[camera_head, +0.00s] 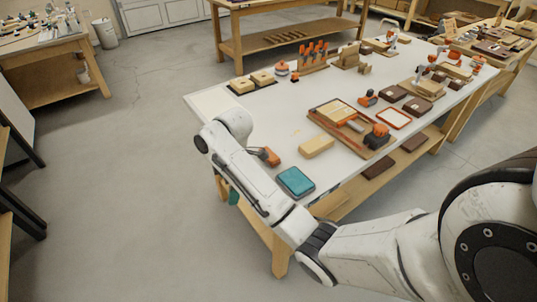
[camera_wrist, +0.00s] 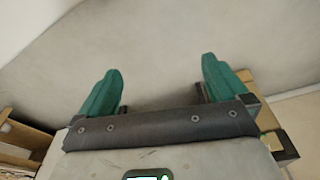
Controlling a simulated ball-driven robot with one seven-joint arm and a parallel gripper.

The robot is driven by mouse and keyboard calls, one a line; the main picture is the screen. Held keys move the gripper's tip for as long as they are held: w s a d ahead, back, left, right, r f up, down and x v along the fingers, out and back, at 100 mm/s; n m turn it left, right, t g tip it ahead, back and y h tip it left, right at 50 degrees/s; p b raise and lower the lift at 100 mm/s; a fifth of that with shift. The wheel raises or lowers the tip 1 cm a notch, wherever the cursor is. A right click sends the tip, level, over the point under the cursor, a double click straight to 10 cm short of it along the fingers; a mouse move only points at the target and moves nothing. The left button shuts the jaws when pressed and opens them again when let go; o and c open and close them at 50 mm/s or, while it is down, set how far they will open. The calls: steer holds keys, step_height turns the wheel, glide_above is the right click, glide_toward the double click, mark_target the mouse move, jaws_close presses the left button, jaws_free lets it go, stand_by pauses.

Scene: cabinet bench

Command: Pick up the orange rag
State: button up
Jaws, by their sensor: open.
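I cannot pick out an orange rag for certain in either view. Small orange items lie on the white-topped workbench (camera_head: 240,112), among them an orange and dark item (camera_head: 265,156) near its front left edge and an orange and black item (camera_head: 377,136) by a wooden tray. My gripper (camera_wrist: 161,66) shows in the wrist view with its two teal fingers spread apart and nothing between them. A grey surface is behind them. In the head view, my white arm hides most of the gripper; a bit of teal shows below the bench's front left edge.
A teal flat item (camera_head: 296,181) and a pale wooden block (camera_head: 316,147) lie near the front edge. A wooden tray (camera_head: 333,107), an orange-rimmed frame (camera_head: 394,118) and dark boxes fill the middle. Grey floor (camera_head: 120,180) is clear to the left.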

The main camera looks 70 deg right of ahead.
steer(key=s+d+r+n, duration=0.1)
steer(key=d, duration=0.5)
steer(key=s+d+r+n+g, duration=0.1)
steer(key=s+d, duration=0.1)
steer(key=d, duration=0.4)
steer(key=s+d+r+h, duration=0.1)
steer(key=d+r, duration=0.1)
steer(key=d, duration=0.4)
steer(key=shift+s+d+n, duration=0.15)
steer(key=shift+s+n, duration=0.2)
steer(key=shift+n, duration=0.05)
steer(key=shift+d+f, duration=0.15)
steer(key=shift+f, duration=1.45)
steer(key=shift+d+f, duration=0.1)
steer(key=shift+f, duration=1.5)
steer(key=shift+c, duration=0.2)
steer(key=c, duration=0.6)
